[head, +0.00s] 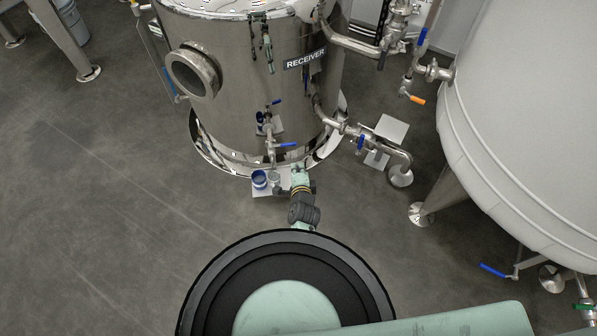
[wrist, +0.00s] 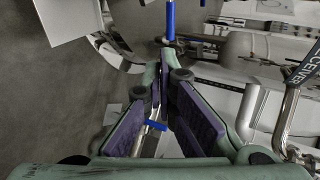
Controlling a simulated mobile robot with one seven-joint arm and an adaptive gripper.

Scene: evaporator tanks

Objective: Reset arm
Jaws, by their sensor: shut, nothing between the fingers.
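My arm reaches from the bottom of the head view toward the foot of the steel receiver tank (head: 245,95). My gripper (head: 299,172) is small there, just in front of the tank's lower edge. In the wrist view my gripper (wrist: 166,80) shows two fingers with purple pads, tips together and nothing held. A blue valve handle (wrist: 171,20) stands beyond the fingertips. Another blue handle (wrist: 155,126) shows between the fingers, and I cannot tell whether it is near them.
A large white tank (head: 530,120) fills the right. The left floor (head: 90,200) is clear.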

